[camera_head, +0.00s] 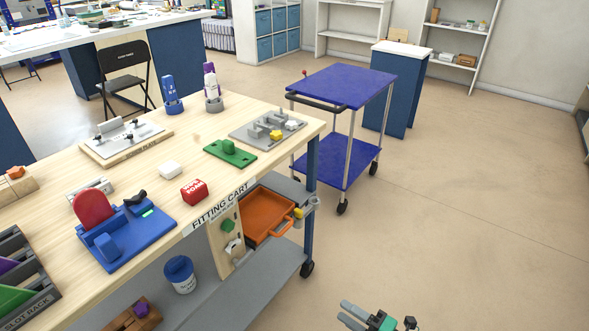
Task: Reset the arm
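My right gripper (376,316) shows only in part at the bottom edge of the head view, right of centre, over the bare floor. Grey, green and black parts of it are visible. It is well apart from the fitting cart (222,205), and I see nothing clearly held in it. My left gripper is not in view.
The fitting cart carries a blue fixture with a red disc (93,208), a red block (194,191), a green plate (230,153) and a grey plate (266,130). An orange tray (266,215) sits below. A blue trolley (343,84) stands behind. The floor at right is clear.

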